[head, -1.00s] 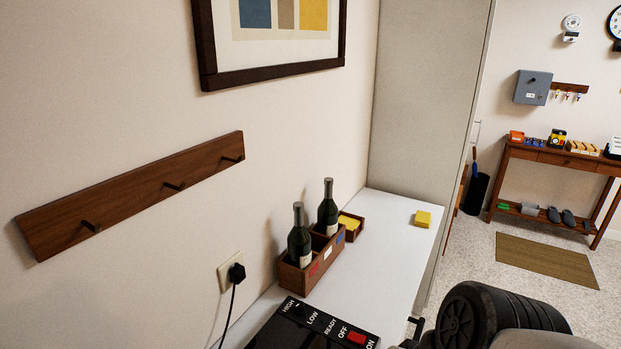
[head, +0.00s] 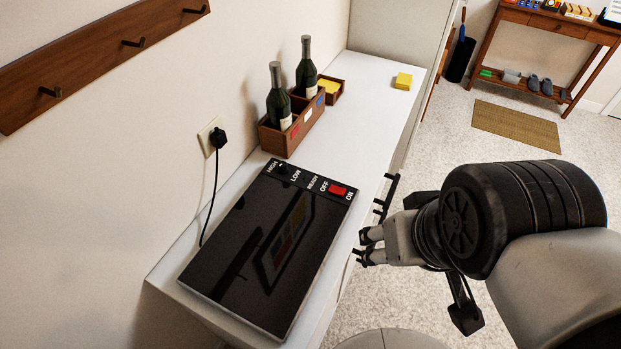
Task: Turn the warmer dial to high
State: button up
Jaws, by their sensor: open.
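The warmer (head: 250,240) is a flat black glossy plate lying on the white counter in the head view. Its far edge carries a strip with the words HIGH, LOW, READY, OFF and ON. A small dark dial (head: 283,170) sits between HIGH and LOW; its pointer setting is too small to tell. A red switch (head: 338,190) sits between OFF and ON. My gripper (head: 366,247) is open and empty, to the right of the warmer and apart from the dial, its fingers pointing left.
A wooden box (head: 292,137) with two dark bottles stands just behind the warmer. A black plug (head: 218,138) and cord hang at the wall on the left. A yellow block (head: 403,81) lies farther back. The counter's right side is clear. Dark handles (head: 386,199) stick out at its front.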

aim_at(282, 168)
jog(key=i+l+u, duration=0.2)
jog(key=i+l, duration=0.15)
jog(key=i+l+u, duration=0.2)
jog(key=i+l, duration=0.15)
jog(key=l, duration=0.1)
